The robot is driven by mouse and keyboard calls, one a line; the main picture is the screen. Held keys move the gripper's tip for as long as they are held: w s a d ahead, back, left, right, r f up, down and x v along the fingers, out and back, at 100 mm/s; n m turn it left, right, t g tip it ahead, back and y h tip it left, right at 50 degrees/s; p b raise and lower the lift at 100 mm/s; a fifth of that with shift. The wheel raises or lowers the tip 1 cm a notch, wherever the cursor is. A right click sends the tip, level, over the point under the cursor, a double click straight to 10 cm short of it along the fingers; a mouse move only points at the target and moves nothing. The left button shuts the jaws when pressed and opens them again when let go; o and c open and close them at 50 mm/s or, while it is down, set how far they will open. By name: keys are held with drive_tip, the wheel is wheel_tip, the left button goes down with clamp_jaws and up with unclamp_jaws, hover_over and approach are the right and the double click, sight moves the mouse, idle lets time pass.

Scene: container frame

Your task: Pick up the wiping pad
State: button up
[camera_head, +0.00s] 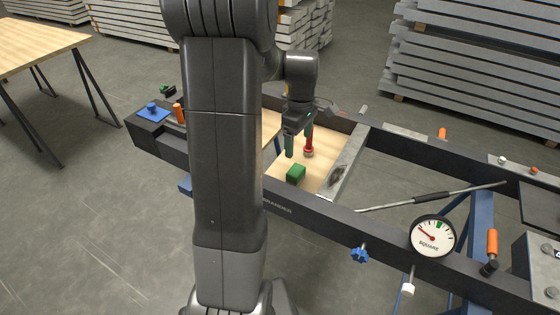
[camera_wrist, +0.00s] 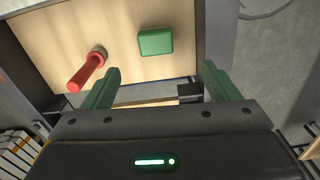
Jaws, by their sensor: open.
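No contact with the block shows.
Dark frame rails (camera_head: 330,213) border the board. A blue plate with a knob (camera_head: 153,112) sits at the frame's left end. A gauge (camera_head: 432,236) is at right.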

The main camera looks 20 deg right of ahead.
hover_over(296, 170)
wheel_tip(296, 170, down, 8)
drive_tip(key=shift+d+r, duration=0.1)
drive_tip(key=shift+r, duration=0.1)
drive_tip(key=shift+w+f+b, duration=0.1)
drive_tip(key=shift+f+b, duration=0.2)
drive_tip(key=shift+f, duration=2.9)
drive_tip(key=c, duration=1.1)
wheel_tip(296, 170, up, 10)
drive_tip(key=shift+r, duration=0.1)
